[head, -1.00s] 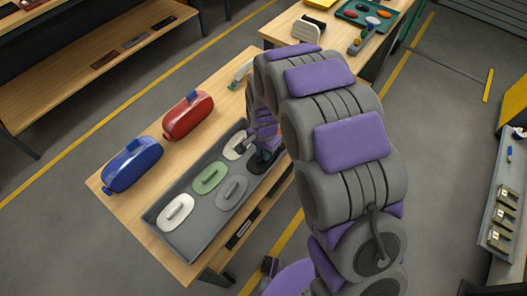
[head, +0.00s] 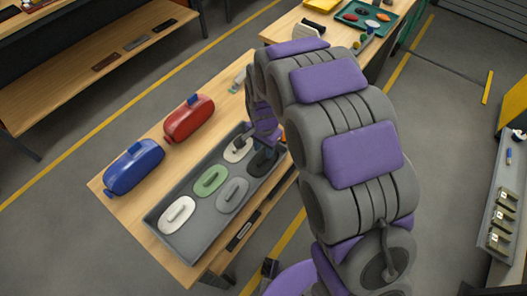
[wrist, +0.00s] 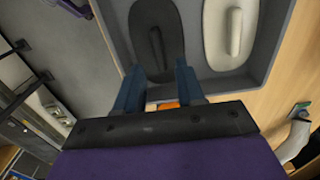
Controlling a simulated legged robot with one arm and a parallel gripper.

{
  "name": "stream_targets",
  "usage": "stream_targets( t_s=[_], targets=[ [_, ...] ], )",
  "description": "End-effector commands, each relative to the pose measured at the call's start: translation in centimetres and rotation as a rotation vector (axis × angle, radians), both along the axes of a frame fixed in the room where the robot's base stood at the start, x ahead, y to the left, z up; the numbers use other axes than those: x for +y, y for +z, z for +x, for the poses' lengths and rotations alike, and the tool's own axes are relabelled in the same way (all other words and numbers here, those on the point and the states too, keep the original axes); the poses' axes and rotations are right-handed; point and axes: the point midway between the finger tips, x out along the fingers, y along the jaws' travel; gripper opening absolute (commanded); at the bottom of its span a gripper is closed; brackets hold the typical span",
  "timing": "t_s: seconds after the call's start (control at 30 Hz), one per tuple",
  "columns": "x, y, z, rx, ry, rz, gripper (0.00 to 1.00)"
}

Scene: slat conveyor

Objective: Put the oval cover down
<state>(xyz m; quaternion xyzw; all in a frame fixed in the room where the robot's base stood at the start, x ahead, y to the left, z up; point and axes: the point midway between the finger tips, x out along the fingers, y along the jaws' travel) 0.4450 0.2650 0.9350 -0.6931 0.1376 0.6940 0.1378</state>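A black oval cover (head: 262,162) with a raised handle lies in the grey tray (head: 212,240); it also shows in the wrist view (wrist: 156,38). In the head view my gripper (head: 266,148) is over the tray's far end, partly hidden by my arm. A cream cover (head: 238,149), a green cover (head: 211,181), a grey cover (head: 233,195) and a white cover (head: 177,214) lie in the same tray.
A small orange thing (wrist: 168,104) shows behind the fingers. Another table with a green tray (head: 366,15) stands at the back.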

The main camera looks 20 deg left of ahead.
Motion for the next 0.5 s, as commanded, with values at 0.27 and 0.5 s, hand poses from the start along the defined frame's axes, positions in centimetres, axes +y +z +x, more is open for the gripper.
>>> stream_targets(
  t_s=[0.27,0.5],
  targets=[
    [-0.1,5.8,0.0,0.002,-0.002,0.0,0.38],
    [0.0,7.6,0.1,0.001,0.0,0.0,0.38]
  ],
)
